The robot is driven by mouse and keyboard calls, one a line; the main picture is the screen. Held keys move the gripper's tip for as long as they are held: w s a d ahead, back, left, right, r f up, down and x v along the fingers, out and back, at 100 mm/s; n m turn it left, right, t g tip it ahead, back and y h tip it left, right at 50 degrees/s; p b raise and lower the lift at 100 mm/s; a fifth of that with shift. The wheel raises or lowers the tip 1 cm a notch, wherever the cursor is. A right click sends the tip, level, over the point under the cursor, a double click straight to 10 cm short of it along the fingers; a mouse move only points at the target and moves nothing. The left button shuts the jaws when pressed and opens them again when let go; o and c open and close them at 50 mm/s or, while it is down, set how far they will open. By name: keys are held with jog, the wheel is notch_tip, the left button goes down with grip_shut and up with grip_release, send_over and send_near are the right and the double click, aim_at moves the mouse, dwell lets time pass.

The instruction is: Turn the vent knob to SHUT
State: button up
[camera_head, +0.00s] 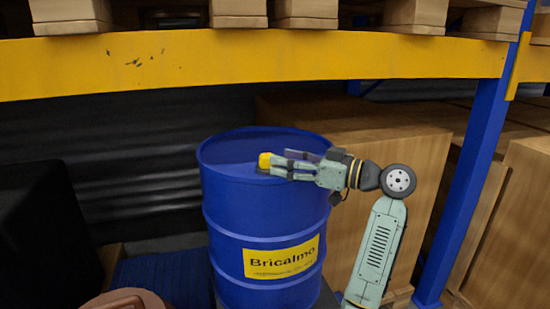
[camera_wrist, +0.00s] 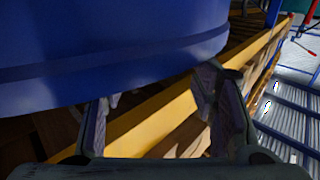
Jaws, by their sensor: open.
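A blue drum (camera_head: 225,190) with a yellow "Bricalmo" label stands upright in the middle of the head view. A small yellow knob (camera_head: 264,161), which looks like the vent knob, shows at the drum's rim. Its setting and any SHUT mark are not readable. My gripper (camera_head: 279,164) reaches in from the right, with its fingertips close to the knob's right side. I cannot tell whether they touch it. In the wrist view my gripper (camera_wrist: 155,92) is open with nothing visible between its fingers. The blue drum (camera_wrist: 90,50) fills the upper left there, and the knob is not seen.
A yellow rack beam (camera_head: 260,55) with pallets on it crosses above the drum. A blue rack post (camera_head: 475,155) stands at the right. Large brown boxes (camera_head: 420,165) are behind my arm. A dark block (camera_head: 35,230) stands at the left.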

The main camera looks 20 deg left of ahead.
jog(key=s+d, duration=0.1)
jog(key=d, duration=0.7)
jog(key=shift+s, duration=0.1)
